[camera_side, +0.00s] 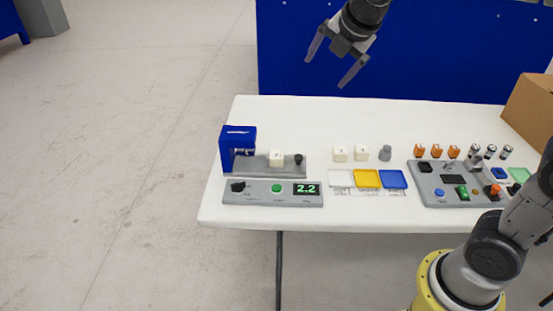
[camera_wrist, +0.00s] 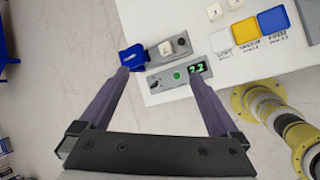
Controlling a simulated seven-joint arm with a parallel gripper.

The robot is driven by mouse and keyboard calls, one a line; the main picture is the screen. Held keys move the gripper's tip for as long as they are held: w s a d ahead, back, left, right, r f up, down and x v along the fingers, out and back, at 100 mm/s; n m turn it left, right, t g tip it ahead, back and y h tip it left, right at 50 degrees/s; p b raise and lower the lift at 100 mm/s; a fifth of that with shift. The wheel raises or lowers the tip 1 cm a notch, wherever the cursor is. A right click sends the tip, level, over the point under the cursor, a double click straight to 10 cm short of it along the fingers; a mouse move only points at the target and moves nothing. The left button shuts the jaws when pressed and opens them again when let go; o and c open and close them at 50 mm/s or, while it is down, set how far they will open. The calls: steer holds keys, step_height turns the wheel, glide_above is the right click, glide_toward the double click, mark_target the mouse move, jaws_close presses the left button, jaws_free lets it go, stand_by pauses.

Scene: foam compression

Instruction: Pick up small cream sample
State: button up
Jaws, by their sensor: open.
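Three cream blocks with dark marks show in the side view. One cream block (camera_side: 276,157) sits on the grey blue-headed fixture (camera_side: 240,150) at the table's left, and it also shows in the wrist view (camera_wrist: 165,48). Two more cream blocks, the left one (camera_side: 340,153) and the right one (camera_side: 361,153), stand apart on the white table (camera_side: 260,108). I cannot tell which one is the small sample. My gripper (camera_side: 326,73) is open and empty, high above the table's back edge. In the wrist view its fingers (camera_wrist: 158,75) are spread wide.
A grey panel (camera_side: 262,200) reading 2.2 lies in front of the fixture. White (camera_side: 341,178), yellow (camera_side: 366,178) and blue (camera_side: 392,179) trays lie before the loose blocks. A grey weight (camera_side: 385,153), orange pieces and a control box (camera_side: 455,196) are to the right.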

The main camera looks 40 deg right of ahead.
steer(key=w+f+n, duration=0.3)
steer(key=w+f, duration=0.2)
steer(key=w, duration=0.3)
steer(key=n+g, duration=0.3)
glide_above(276, 154)
steer(key=s+a, duration=0.1)
steer(key=shift+h, duration=0.4)
step_height(276, 154, down, 26)
steer(key=shift+a+f, duration=0.15)
steer(key=shift+s+x, duration=0.2)
steer(key=shift+x, duration=1.25)
steer(key=shift+s+x, duration=0.2)
steer(key=shift+x, duration=1.25)
steer(key=shift+f, duration=0.1)
steer(key=c, duration=1.5)
